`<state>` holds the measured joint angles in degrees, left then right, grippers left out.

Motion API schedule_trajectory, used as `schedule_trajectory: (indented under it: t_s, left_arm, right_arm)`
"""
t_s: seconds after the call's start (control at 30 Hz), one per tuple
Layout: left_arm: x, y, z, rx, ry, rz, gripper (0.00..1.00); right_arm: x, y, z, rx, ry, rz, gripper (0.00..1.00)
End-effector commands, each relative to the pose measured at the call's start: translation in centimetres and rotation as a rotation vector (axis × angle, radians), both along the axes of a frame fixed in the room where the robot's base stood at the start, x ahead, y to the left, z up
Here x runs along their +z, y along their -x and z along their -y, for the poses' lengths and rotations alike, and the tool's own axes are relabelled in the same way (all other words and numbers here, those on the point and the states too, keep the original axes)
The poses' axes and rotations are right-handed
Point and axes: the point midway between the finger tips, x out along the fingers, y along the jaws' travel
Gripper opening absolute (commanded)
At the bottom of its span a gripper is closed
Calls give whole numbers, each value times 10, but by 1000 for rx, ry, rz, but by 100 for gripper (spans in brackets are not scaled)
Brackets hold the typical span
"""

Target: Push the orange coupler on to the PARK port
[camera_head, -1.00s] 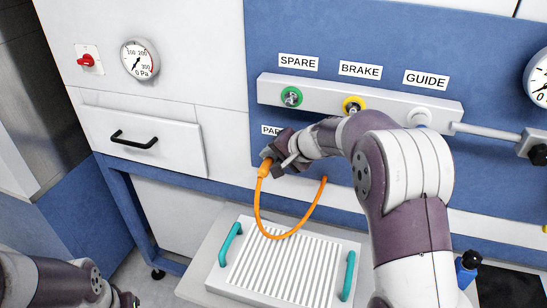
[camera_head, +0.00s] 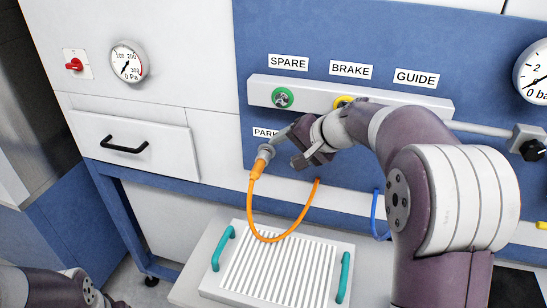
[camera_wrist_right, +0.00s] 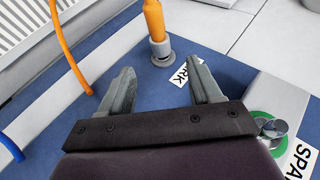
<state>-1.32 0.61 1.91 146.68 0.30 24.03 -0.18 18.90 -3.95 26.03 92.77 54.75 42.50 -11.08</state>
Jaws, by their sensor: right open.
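The orange coupler (camera_head: 257,168) sits with its grey collar against the blue panel, just below the partly covered PARK label (camera_head: 265,132). In the right wrist view the coupler (camera_wrist_right: 154,20) stands out from a grey round fitting (camera_wrist_right: 160,50) on the panel, beside the PARK label (camera_wrist_right: 180,74). They look joined, but how fully cannot be told. Its orange hose (camera_head: 306,208) loops down and back up to the panel's lower edge. My right gripper (camera_head: 287,148) is open and empty, just right of the coupler and apart from it. My left arm shows at bottom left; its gripper is out of frame.
Above is a grey rail (camera_head: 320,99) with the green SPARE port (camera_head: 283,97) and the yellow BRAKE port (camera_head: 342,102), partly behind my arm. A ribbed tray (camera_head: 232,228) with teal handles stands below. A blue hose (camera_head: 377,215) hangs right of the orange one.

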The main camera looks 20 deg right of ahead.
Motion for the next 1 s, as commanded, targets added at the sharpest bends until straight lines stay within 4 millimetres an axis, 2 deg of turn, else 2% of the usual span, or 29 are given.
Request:
schedule_trajectory:
  t_s: [0.1,0.23,0.77,0.87,0.97,1.0]
  left_arm:
    - [-3,0,0,0,0,0,45]
    - [-3,0,0,0,0,0,45]
    - [-3,0,0,0,0,0,45]
    - [-1,0,0,0,0,0,45]
    - [3,0,0,0,0,0,45]
    - [4,0,0,0,0,0,45]
  right_arm:
    - [12,13,8,-2,0,1,63]
    - [19,19,11,-1,1,0,63]
    - [16,22,9,5,8,-13,63]
    - [-17,40,-4,53,80,-101,63]
    - [-76,88,-25,184,254,-258,63]
    - [-97,111,-31,253,335,-313,63]
